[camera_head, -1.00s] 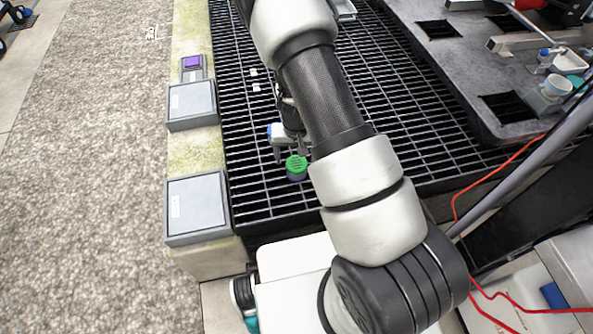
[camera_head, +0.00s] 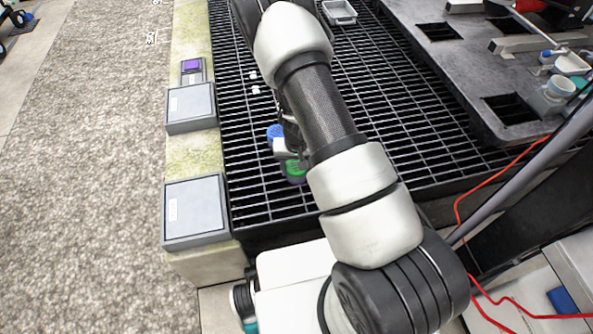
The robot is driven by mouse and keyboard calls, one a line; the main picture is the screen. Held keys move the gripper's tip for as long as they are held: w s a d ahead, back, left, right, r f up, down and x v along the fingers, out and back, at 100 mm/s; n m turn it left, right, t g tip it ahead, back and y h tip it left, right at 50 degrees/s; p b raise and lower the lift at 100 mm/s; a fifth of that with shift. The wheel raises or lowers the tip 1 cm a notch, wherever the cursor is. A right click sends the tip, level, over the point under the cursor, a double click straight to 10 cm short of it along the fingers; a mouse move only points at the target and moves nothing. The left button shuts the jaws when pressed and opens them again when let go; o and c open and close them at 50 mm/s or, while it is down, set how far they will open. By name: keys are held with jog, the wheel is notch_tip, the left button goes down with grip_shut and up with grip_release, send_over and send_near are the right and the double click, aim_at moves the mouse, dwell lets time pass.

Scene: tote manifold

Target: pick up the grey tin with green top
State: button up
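The grey tin with green top (camera_head: 295,172) stands on the black grating, just left of my forearm. My gripper (camera_head: 287,158) is right at the tin, with its light-coloured finger parts over the top's upper left. The gripper covers part of the green top. The fingertips are small and partly hidden by my arm, so I cannot tell whether they touch the tin or how far apart they are. A blue-topped item (camera_head: 275,132) stands just behind the gripper.
The black grating (camera_head: 250,185) is clear to the left of the tin. Two grey boxes (camera_head: 196,208) and a purple-topped one (camera_head: 191,66) sit on the mossy ledge at left. A grey tray (camera_head: 340,12) lies at the far end. A dark slab with square openings (camera_head: 470,70) is at right.

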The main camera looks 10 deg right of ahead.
jog(key=c, duration=0.4)
jog(key=shift+r, duration=0.1)
notch_tip(320, 180, up, 10)
jog(key=p, duration=0.3)
jog(key=shift+w+a+r, duration=0.1)
jog(key=shift+r, duration=0.1)
notch_tip(320, 180, up, 12)
jog(key=n, duration=0.1)
send_over(296, 165)
jog(key=w+a, duration=0.1)
jog(key=a, duration=0.2)
jog(key=shift+n, duration=0.6)
jog(key=s+d+r+p, duration=0.1)
jog(key=s+r+p, duration=0.1)
jog(key=r+p, duration=0.5)
jog(key=s+d+r+p, duration=0.1)
jog(key=s+r+p, duration=0.1)
jog(key=r+p, duration=0.5)
jog(key=s+d+r+p, duration=0.1)
jog(key=s+r+p, duration=0.1)
jog(key=r+p, duration=0.4)
notch_tip(296, 165, up, 6)
jog(key=shift+f+p, duration=0.25)
jog(key=shift+p, duration=0.15)
jog(key=shift+d, duration=0.1)
